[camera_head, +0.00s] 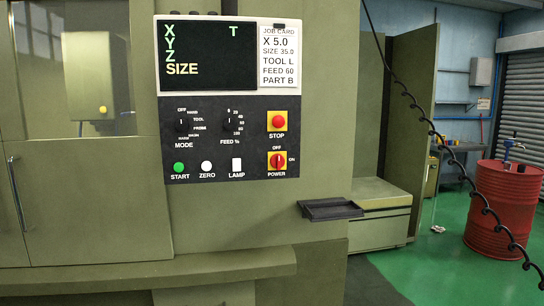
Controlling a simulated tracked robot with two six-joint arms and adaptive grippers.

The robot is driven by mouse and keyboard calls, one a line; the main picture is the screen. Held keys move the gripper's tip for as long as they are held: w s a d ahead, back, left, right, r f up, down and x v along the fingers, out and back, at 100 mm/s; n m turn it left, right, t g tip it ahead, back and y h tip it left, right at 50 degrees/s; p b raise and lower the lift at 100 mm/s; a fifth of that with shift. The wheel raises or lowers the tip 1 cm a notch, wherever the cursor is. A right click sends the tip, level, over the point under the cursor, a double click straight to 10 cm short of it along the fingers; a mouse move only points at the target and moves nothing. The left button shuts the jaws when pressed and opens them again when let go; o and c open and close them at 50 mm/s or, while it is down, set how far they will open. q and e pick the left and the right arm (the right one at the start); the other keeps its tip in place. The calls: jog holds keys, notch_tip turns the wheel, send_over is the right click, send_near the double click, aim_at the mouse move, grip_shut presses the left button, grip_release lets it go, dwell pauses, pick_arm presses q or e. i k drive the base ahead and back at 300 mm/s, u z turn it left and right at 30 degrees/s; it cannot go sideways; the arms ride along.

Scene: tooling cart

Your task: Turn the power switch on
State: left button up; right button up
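The power switch (277,162) is a red rotary knob on a yellow plate at the lower right of the machine's black control panel (200,140). Neither of my grippers is in view.
Above the power switch is a red STOP button (277,121). Left of it are the LAMP switch (237,165), white ZERO button (207,166), green START button (179,168), and MODE and FEED knobs. A small dark shelf (330,209) juts out below right. A coiled cable hangs at right.

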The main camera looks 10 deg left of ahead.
aim_at(277, 161)
jog(key=u, duration=0.4)
jog(key=i, duration=1.15)
jog(key=u, duration=0.55)
jog(key=k, duration=0.8)
jog(key=u, duration=0.2)
jog(key=i, duration=0.85)
jog(key=z, duration=0.1)
